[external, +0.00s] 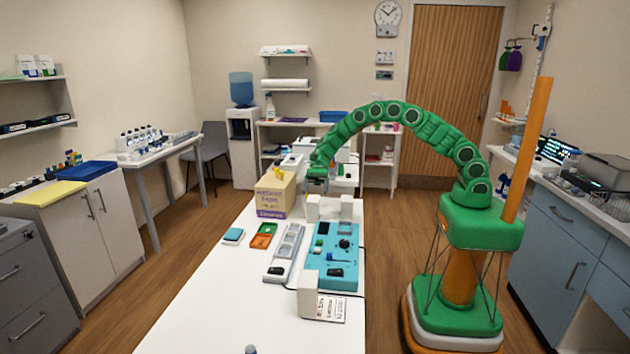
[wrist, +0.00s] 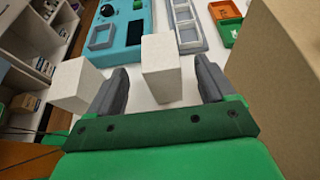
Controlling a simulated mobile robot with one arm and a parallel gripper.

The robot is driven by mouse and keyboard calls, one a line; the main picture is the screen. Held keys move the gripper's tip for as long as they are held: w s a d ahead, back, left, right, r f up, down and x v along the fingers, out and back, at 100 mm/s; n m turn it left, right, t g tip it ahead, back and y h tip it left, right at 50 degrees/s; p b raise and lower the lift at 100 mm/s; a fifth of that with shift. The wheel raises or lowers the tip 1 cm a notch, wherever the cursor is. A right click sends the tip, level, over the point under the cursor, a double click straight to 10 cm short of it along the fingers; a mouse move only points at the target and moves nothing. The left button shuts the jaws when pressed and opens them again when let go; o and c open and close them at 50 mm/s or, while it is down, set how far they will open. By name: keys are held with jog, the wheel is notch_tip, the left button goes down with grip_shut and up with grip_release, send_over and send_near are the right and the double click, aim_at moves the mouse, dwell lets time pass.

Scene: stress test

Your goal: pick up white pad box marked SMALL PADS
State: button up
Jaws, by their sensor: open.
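A small white box (wrist: 160,70) stands upright between the spread fingers of my gripper (wrist: 161,67) in the wrist view, a little beyond them, with gaps on both sides. In the external view this white box (external: 313,208) stands on the table just below my gripper (external: 318,184). A second white box (wrist: 76,86) stands outside the left finger; it also shows in the external view (external: 347,208). A third white block (external: 307,294) stands nearer the front. I cannot read SMALL PADS on any of them. My gripper is open and empty.
A large cardboard box (wrist: 285,75) stands close on the right of my gripper in the wrist view. A teal board (external: 333,258), a grey tray (external: 286,245) and an orange and green tray (external: 263,236) lie on the white table (external: 225,305). The table's front left is clear.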

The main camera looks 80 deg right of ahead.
aim_at(314, 197)
jog(key=shift+x, duration=3.35)
jog(key=shift+c, duration=0.3)
jog(key=c, duration=1)
jog(key=shift+c, duration=0.2)
jog(key=shift+r, duration=0.2)
